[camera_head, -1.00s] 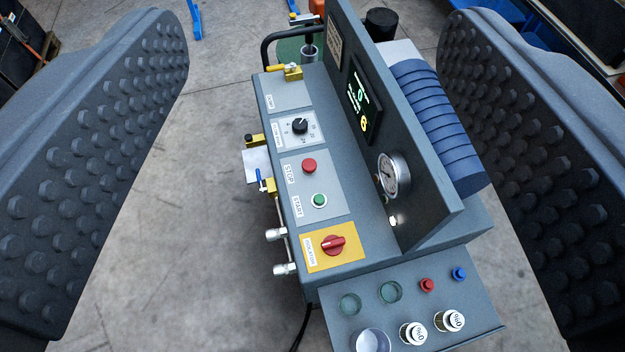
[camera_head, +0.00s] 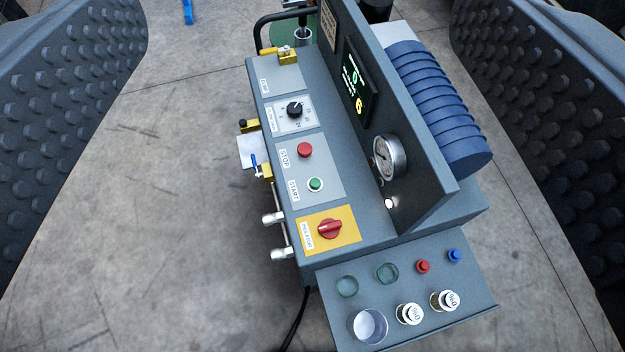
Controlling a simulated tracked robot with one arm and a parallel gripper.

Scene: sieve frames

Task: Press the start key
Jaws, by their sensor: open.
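The green start key (camera_head: 316,184) is a round button in a pale ring on the machine's sloping grey panel, beside a START label (camera_head: 293,190). The red stop button (camera_head: 305,149) sits just above it in the picture. Below it is the red rotary isolator switch (camera_head: 330,229) on a yellow plate. My gripper (camera_head: 300,190) shows as two large dark studded fingers at the left and right edges. They are wide apart with nothing between them near the camera. The machine lies beyond the fingers, in the gap, and neither finger touches the start key. Nothing covers the key.
An upright plate with a lit display (camera_head: 360,86) and a round gauge (camera_head: 389,157) rises right of the keys. A lower tray (camera_head: 440,285) holds cups, weights and coloured knobs. Brass valves and pipe fittings stick out at left. The floor (camera_head: 130,230) is bare at left.

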